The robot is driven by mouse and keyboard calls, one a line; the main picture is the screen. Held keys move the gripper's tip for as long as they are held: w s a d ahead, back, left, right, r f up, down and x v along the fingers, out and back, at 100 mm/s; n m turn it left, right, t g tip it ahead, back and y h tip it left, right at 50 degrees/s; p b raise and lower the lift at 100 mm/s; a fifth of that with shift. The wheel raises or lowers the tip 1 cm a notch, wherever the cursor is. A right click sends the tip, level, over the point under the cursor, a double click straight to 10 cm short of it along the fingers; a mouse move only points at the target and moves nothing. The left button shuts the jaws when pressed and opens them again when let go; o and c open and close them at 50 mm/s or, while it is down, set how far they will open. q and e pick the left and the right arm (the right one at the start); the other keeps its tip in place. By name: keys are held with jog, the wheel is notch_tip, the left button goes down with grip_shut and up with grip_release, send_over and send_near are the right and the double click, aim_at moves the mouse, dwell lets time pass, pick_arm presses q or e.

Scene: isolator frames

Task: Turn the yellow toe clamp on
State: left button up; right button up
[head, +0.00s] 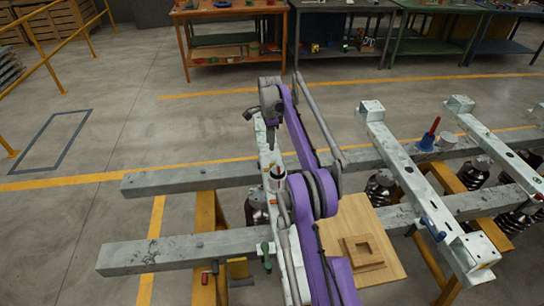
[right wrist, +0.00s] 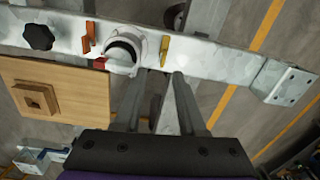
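In the right wrist view a small yellow lever (right wrist: 164,50), which I take as the yellow toe clamp, stands on a pale metal beam (right wrist: 220,52), just right of a white ring (right wrist: 124,52). My right gripper (right wrist: 160,78) has its two fingers apart, with nothing held between them. The fingertips lie just below the lever in the picture; I cannot tell whether they touch it. In the head view my purple right arm covers part of the beam, and I cannot make out the yellow lever there. My left gripper is not in view.
An orange lever (right wrist: 88,38) and a black star knob (right wrist: 38,37) sit left along the beam. A wooden board (head: 389,257) lies right of my arm. Grey rails (head: 185,250) cross underneath. A blue-and-red tool (head: 430,135) stands farther right. Workbenches (head: 230,8) stand behind.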

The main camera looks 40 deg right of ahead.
aim_at(271, 167)
jog(key=shift+m, duration=0.7)
jog(key=f, duration=0.3)
jog(key=d+f+b, duration=0.1)
jog(key=f, duration=0.3)
jog(key=d+f, duration=0.1)
jog(key=f, duration=0.3)
jog(key=shift+w+d+f+b, duration=0.1)
jog(key=shift+w+b, duration=0.1)
jog(key=shift+b, duration=0.1)
jog(key=shift+f, duration=0.65)
grip_shut()
